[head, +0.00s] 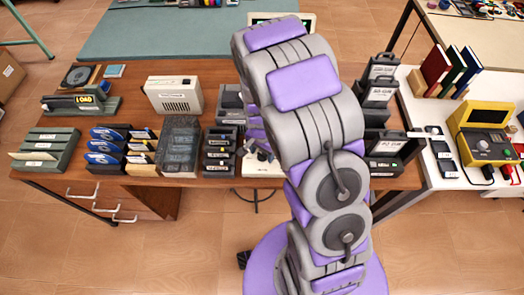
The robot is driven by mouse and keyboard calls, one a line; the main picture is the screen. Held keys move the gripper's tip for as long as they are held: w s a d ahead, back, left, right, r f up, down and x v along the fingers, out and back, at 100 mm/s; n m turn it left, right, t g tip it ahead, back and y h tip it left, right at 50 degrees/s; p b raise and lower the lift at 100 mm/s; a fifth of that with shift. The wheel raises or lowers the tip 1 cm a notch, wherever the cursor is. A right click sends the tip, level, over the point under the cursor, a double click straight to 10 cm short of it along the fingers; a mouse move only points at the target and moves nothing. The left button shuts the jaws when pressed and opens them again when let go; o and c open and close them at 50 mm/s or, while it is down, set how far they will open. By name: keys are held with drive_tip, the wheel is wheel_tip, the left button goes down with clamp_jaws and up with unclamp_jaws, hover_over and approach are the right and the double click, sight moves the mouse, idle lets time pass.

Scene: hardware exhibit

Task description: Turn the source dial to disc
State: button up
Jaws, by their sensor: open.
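No dial marked as the source dial can be made out. A white unit (262,169) at the front edge of the brown desk is partly covered by my arm, and its markings are too small to read. My gripper (258,151) shows in part as small grey fingers just above this unit, left of my purple and grey arm. It looks open, with nothing seen between the fingers. Whether it touches anything on the unit cannot be told. My arm hides the desk behind and to the right of the unit.
A cream speaker box (174,94) is farther back. Black units (388,146) stand right of my arm. A yellow instrument (484,131) with a screen sits on the white table.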

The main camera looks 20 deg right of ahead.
drive_tip(key=c, duration=1)
drive_tip(key=shift+c, duration=0.2)
drive_tip(key=n+p, duration=0.2)
drive_tip(key=n, duration=0.1)
drive_tip(key=shift+r+n, duration=0.1)
drive_tip(key=shift+n, duration=0.3)
drive_tip(key=shift+n+p, duration=0.8)
drive_tip(key=shift+n, duration=1.2)
drive_tip(key=o, duration=1)
drive_tip(key=shift+o, duration=0.2)
